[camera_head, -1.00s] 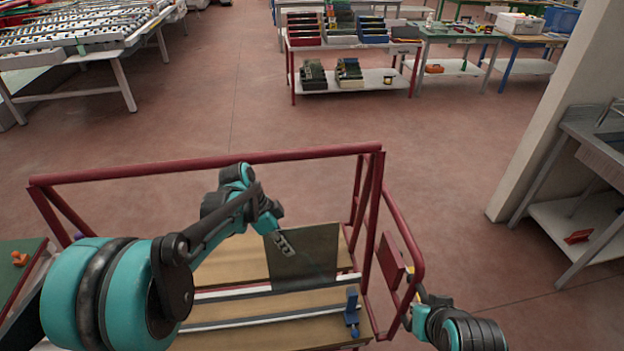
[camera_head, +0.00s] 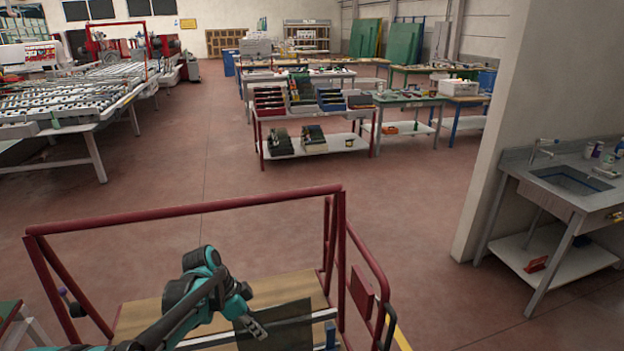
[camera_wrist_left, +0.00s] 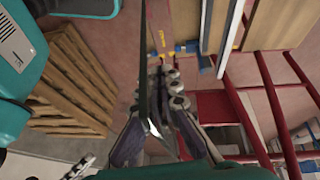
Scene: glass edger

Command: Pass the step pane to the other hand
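The step pane (camera_head: 288,326) is a dark, flat sheet at the bottom of the head view, standing over the cart's wooden boards. Its lower part is cut off by the picture edge. My left gripper (camera_head: 258,331) is shut on the pane's left edge. In the left wrist view, the pane (camera_wrist_left: 143,75) shows edge-on as a thin upright strip running down between the fingers of my left gripper (camera_wrist_left: 155,135). I cannot make out my right gripper in either view.
A red-framed cart (camera_head: 185,211) with wooden boards surrounds the pane, with its rail in front and side rail at right. Beyond lies open red floor. A sink bench (camera_head: 548,196) stands at right by a wall, and a shelf table (camera_head: 313,147) farther back.

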